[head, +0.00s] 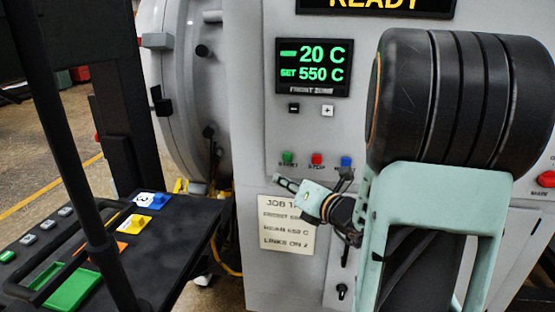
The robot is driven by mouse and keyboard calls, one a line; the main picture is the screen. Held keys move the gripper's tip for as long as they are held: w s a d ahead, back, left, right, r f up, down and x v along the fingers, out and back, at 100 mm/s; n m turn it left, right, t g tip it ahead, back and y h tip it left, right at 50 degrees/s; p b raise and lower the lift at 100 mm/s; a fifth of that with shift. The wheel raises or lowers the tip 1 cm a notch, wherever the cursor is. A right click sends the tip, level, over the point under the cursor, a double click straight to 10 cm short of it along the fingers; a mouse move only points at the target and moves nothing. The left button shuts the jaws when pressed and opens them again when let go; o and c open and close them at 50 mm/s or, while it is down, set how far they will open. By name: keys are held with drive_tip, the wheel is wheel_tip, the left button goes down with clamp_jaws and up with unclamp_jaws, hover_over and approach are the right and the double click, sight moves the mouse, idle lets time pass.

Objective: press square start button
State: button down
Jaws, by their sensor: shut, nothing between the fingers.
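A small green button (288,158) sits on the grey furnace panel, with a blurred label under it that seems to read START. Its exact shape is too small to tell. A red button (317,159), labelled STOP, and a blue button (346,161) stand to its right in the same row. My gripper (284,183) points to the left in front of the panel, just below the green button in the picture. It is shut and empty. I cannot tell how far its tip is from the panel.
A display (313,67) reads 20 C and SET 550 C. A paper note (287,226) is below my gripper. A dark shelf (180,235) carries coloured pieces at left. A red knob (546,179) is at far right. My arm hides much of the panel's right side.

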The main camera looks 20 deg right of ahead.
sight(288, 157)
drive_tip(key=shift+d, duration=0.1)
drive_tip(key=shift+w+d+p, duration=0.15)
drive_tip(key=shift+w+d, duration=0.65)
drive_tip(key=shift+w, duration=0.4)
drive_tip(key=shift+w+d+p, duration=0.1)
drive_tip(key=shift+w+d, duration=0.7)
drive_tip(key=shift+w, duration=0.45)
drive_tip(key=shift+w+d+p, duration=0.15)
drive_tip(key=shift+w+d, duration=0.65)
drive_tip(key=shift+w, duration=0.4)
drive_tip(key=shift+w+d, duration=0.25)
drive_tip(key=shift+w, duration=0.1)
drive_tip(key=shift+w+d, duration=0.25)
drive_tip(key=shift+w, duration=0.1)
drive_tip(key=shift+s+a, duration=0.5)
drive_tip(key=shift+s, duration=0.2)
drive_tip(key=shift+s, duration=0.1)
